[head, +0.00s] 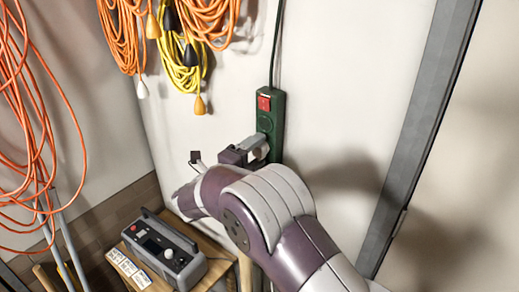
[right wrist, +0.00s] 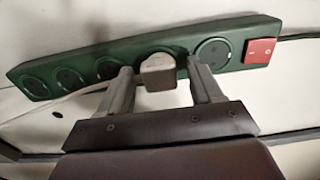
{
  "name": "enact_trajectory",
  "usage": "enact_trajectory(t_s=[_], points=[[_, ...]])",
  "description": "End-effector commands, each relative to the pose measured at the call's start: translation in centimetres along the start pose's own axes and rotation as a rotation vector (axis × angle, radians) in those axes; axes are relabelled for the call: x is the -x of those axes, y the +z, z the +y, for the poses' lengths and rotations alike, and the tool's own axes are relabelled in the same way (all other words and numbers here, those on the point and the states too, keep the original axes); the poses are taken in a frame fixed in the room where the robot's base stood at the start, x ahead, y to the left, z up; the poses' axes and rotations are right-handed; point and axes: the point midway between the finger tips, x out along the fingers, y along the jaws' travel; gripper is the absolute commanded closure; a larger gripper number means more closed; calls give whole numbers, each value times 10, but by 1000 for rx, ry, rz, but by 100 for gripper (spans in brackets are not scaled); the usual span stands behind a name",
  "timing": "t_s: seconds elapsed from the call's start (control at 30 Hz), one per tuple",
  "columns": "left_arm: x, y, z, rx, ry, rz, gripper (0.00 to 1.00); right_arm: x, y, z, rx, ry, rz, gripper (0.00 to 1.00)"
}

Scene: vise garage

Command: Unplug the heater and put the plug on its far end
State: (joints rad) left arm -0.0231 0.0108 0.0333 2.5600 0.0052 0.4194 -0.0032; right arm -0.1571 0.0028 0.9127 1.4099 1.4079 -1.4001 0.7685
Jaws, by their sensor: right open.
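The green power strip (head: 270,125) hangs upright on the white wall, its red switch near the top. In the right wrist view the strip (right wrist: 40,85) runs across, with the switch at the right end and several round sockets. A pale grey plug (right wrist: 157,72) sits in a socket, one empty socket away from the switch. My right gripper (right wrist: 160,76) is open, its fingers on either side of the plug, with gaps visible on both sides. In the head view this gripper (head: 258,152) is at the strip and hides its lower part. My left gripper is not in view.
A grey box with a handle and knobs (head: 165,248), perhaps the heater, stands on a small wooden table (head: 212,262) with white cards. Orange cords (head: 125,35) and a yellow cord (head: 183,75) hang at upper left. A grey post (head: 420,130) stands right. The wall between is clear.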

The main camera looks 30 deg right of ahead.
Motion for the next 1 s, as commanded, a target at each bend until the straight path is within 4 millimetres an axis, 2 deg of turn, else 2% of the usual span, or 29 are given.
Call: enact_trajectory(t_s=[0.5, 0.53, 0.7, 0.73, 1.0], points=[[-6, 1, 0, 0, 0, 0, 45, 0, 0, 0, 0, 0, 0, 35], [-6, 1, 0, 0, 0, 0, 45, 0, 0, 0, 0, 0, 0, 38], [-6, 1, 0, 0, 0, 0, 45, 0, 0, 0, 0, 0, 0, 94], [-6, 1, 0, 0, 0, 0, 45, 0, 0, 0, 0, 0, 0, 100], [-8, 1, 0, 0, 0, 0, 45, 5, 0, 0, -1, -1, -1, 100]])
